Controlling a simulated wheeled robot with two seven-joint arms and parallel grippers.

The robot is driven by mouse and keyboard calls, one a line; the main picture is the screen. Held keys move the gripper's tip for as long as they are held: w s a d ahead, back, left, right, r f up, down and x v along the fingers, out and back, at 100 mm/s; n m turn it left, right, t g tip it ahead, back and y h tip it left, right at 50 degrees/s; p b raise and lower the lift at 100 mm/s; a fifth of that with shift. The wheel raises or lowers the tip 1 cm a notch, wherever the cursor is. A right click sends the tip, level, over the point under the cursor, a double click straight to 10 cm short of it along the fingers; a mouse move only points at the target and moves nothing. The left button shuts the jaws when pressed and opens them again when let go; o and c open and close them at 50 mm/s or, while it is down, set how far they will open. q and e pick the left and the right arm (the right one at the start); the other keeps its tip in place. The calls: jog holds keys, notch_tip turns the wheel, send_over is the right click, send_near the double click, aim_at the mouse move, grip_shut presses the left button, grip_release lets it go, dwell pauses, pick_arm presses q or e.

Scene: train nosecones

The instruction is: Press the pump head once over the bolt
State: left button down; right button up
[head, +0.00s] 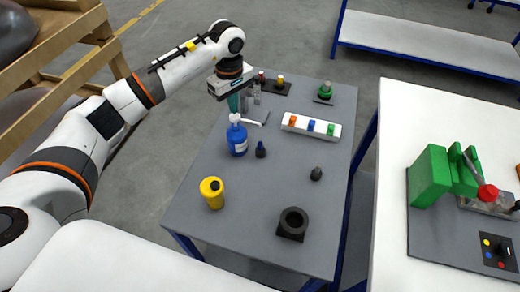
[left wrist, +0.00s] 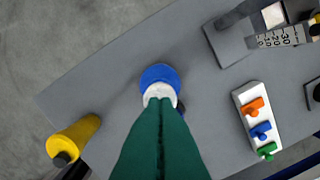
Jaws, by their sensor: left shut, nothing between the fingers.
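The blue pump bottle (head: 237,140) stands upright on the grey table, its white pump head (head: 236,119) on top and its spout pointing right. In the left wrist view the bottle (left wrist: 160,75) shows from above, with the white pump head (left wrist: 156,91) partly behind my fingers. A small dark piece (head: 261,150), perhaps the bolt, stands just right of the bottle, roughly below the spout. My left gripper (head: 234,110) is shut and empty, its green fingertips pointing down just above the pump head; I cannot tell whether they touch. In the wrist view the closed fingertips (left wrist: 162,102) overlap the pump head. My right gripper is not in view.
A white block with coloured knobs (head: 311,127) lies to the right. A small black knob (head: 316,174) and a black ring block (head: 292,224) are nearer the front. A metal stand (head: 255,108) is behind the bottle.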

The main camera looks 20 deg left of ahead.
pick_arm(q)
notch_tip(320, 180, up, 6)
jog(key=p, duration=0.3)
jog(key=shift+s+f, duration=0.1)
jog(key=shift+f, duration=0.05)
dwell(0.6)
